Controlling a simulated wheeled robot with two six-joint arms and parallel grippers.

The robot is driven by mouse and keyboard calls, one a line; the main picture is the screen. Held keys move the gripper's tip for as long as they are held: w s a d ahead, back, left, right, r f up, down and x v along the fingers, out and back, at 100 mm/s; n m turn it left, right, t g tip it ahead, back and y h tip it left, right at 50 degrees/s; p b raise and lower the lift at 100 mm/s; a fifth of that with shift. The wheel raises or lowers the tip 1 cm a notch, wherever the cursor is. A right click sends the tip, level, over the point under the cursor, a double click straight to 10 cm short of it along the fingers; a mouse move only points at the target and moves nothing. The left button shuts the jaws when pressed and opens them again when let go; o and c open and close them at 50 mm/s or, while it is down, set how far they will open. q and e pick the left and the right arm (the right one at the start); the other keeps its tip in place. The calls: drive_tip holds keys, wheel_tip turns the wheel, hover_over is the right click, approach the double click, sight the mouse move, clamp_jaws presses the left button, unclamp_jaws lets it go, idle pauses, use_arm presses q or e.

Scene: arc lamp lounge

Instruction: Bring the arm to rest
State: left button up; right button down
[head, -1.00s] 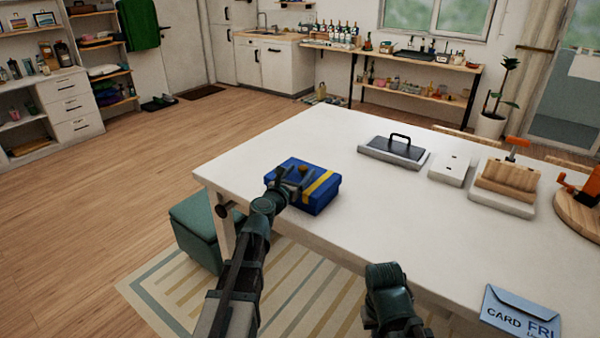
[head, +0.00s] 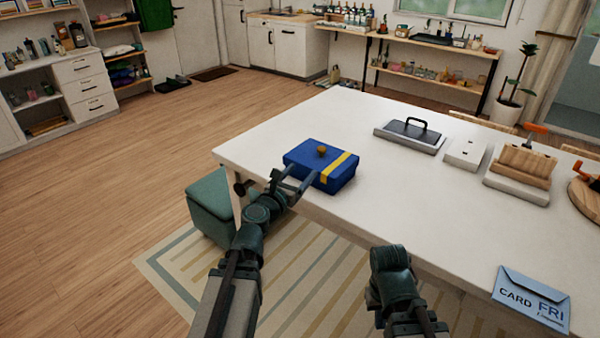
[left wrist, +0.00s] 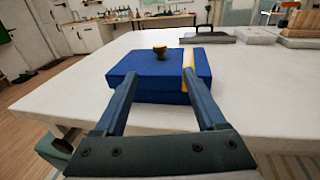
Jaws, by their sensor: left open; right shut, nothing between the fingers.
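A blue box (head: 320,166) with a yellow band and a small gold-brown knob (head: 321,150) on its lid sits closed near the left corner of the white table (head: 400,180). My left gripper (head: 300,179) is open and empty at the box's near side. In the left wrist view its two fingers (left wrist: 160,82) point at the box (left wrist: 150,88), spread apart with nothing between them. Whether they touch the box I cannot tell. My right arm (head: 392,275) shows folded at the table's near edge; its fingers are not visible.
A blue card envelope (head: 532,298) lies at the near right edge. A black-handled grey slab (head: 410,135), a white block (head: 465,154) and a wooden holder (head: 522,165) stand farther back. A green stool (head: 210,205) is beside the table's left corner. The table's middle is clear.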

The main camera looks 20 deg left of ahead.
use_arm(q)
drive_tip(key=s+d+f+m+g+h+p, duration=0.1)
drive_tip(key=s+d+f+m+g+h, duration=0.15)
drive_tip(key=d+m, duration=0.35)
drive_tip(key=s+d+f+m+g+h+p, duration=0.1)
drive_tip(key=s+d+f+m+g+p, duration=0.15)
drive_tip(key=d+m, duration=0.4)
drive_tip(key=s+d+f+m+g+h+p, duration=0.1)
drive_tip(key=s+d+m+g+h, duration=0.1)
drive_tip(key=d+m+g, duration=0.3)
drive_tip(key=s+d+f+m+g+y+p, duration=0.1)
drive_tip(key=s+d+f+m+g+y, duration=0.15)
drive_tip(key=s+m, duration=0.3)
drive_tip(key=s+d+f+m+g+y+p, duration=0.1)
drive_tip(key=s+f+m+g+y, duration=0.1)
drive_tip(key=s+f+m, duration=0.4)
drive_tip(key=s+a+r+m+g+y+p, duration=0.2)
drive_tip(key=s+a+m+y, duration=0.3)
drive_tip(key=m, duration=0.3)
drive_tip(key=shift+s+m+g, duration=0.4)
drive_tip(key=shift+s+g, duration=0.05)
drive_tip(key=shift+g, duration=0.1)
drive_tip(key=shift+r, duration=0.1)
